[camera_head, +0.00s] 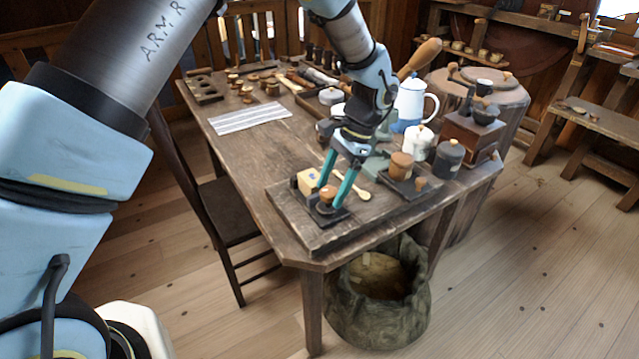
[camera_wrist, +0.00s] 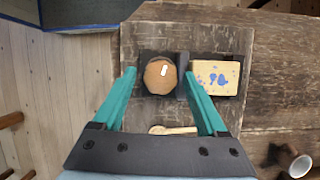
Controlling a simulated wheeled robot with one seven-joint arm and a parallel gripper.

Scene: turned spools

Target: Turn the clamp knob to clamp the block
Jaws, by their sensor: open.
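The clamp knob (camera_wrist: 160,75) is a round brown wooden cap with a small white mark, on a dark clamp base (camera_wrist: 157,93). In the head view the knob (camera_head: 328,194) is near the board's front edge. The pale wooden block (camera_wrist: 217,76), with blue blotches, sits beside the knob on the right in the wrist view; the head view shows the block (camera_head: 308,181) left of my gripper. My gripper (camera_wrist: 158,76) is open, with one teal finger on each side of the knob. I cannot tell whether the fingers touch it.
The clamp stands on a dark wooden board (camera_head: 325,236) on the table. A wooden spoon (camera_head: 350,184) lies close by. Jars (camera_head: 447,158), a white and blue jug (camera_head: 409,104) and a striped cloth (camera_head: 248,115) are further back. A sack (camera_head: 375,305) stands below the table.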

